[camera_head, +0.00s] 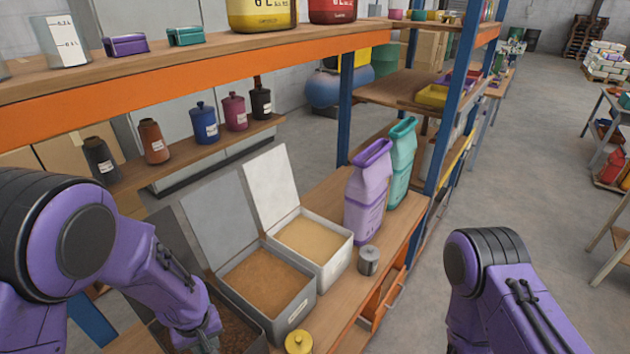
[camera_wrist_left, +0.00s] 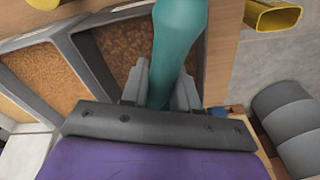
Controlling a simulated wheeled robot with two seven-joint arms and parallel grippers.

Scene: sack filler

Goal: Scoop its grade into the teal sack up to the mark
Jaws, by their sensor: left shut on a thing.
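The teal sack (camera_head: 400,165) stands upright on the workbench at the right end, behind a purple sack (camera_head: 368,190). Its top is open; its fill level and mark cannot be made out. My left gripper (camera_wrist_left: 160,88) is shut on a smooth teal handle-like thing (camera_wrist_left: 180,40) in the left wrist view; its far end is out of frame. Open bins stand on the bench: one with pale tan grain (camera_head: 315,238), one with orange-brown grain (camera_head: 268,280) and a darker one (camera_head: 238,332), partly hidden by my left arm. My right gripper is out of view.
A grey lidded pot (camera_head: 369,261) and a yellow one (camera_head: 298,342) stand along the bench's front edge. Raised bin lids (camera_head: 268,185) and a shelf with an orange beam (camera_head: 200,72) are behind. A yellow hollow thing (camera_wrist_left: 272,15) is near the held thing.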

